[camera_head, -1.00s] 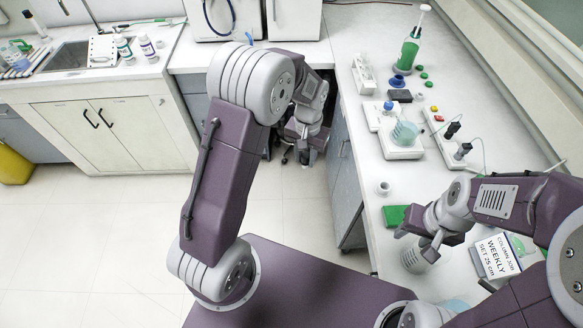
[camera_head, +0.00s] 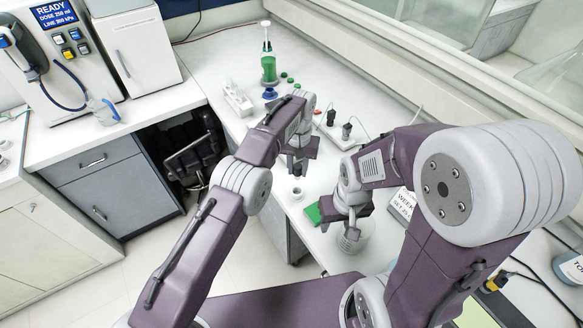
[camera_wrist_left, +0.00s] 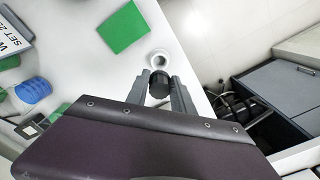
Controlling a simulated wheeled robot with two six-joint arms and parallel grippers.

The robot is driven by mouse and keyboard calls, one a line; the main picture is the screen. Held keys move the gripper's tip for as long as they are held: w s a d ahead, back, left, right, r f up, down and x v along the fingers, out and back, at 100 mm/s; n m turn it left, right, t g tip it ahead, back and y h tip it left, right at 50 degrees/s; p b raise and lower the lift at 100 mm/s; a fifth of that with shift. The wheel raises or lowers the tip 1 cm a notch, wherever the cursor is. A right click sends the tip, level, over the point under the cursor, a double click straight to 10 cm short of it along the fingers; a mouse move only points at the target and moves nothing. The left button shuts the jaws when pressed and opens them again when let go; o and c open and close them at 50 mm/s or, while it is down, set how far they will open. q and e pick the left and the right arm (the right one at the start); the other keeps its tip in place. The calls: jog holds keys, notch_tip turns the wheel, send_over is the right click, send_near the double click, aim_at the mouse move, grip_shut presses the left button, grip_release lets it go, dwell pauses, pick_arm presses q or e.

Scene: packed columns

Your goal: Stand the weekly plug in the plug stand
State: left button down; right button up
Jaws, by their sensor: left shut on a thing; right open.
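My left gripper (camera_head: 297,168) is over the front edge of the right-hand bench. In the left wrist view the left gripper (camera_wrist_left: 160,92) is shut on a dark, round-ended plug (camera_wrist_left: 158,84). The plug stand (camera_wrist_left: 159,59), a small white round cup with a hole, is on the bench just beyond the plug; the hole looks empty. The stand also shows in the head view (camera_head: 296,191), just below the left gripper. I cannot tell the plug's height above it. My right gripper (camera_head: 350,231) is open, pointing down at a clear beaker (camera_head: 352,243).
A green pad (camera_head: 314,214) and a sign reading WEEKLY (camera_head: 403,202) are near the right gripper. A green bottle (camera_head: 268,69), a white rack (camera_head: 237,98) and dark knobs (camera_head: 346,131) stand farther back. The bench edge drops to the floor left of the stand.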

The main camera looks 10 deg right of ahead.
aim_at(297, 179)
pick_arm(q)
jog(key=shift+f, duration=2.9)
jog(key=shift+f, duration=1.9)
jog(key=c, duration=1)
grip_release()
notch_tip(297, 179, up, 12)
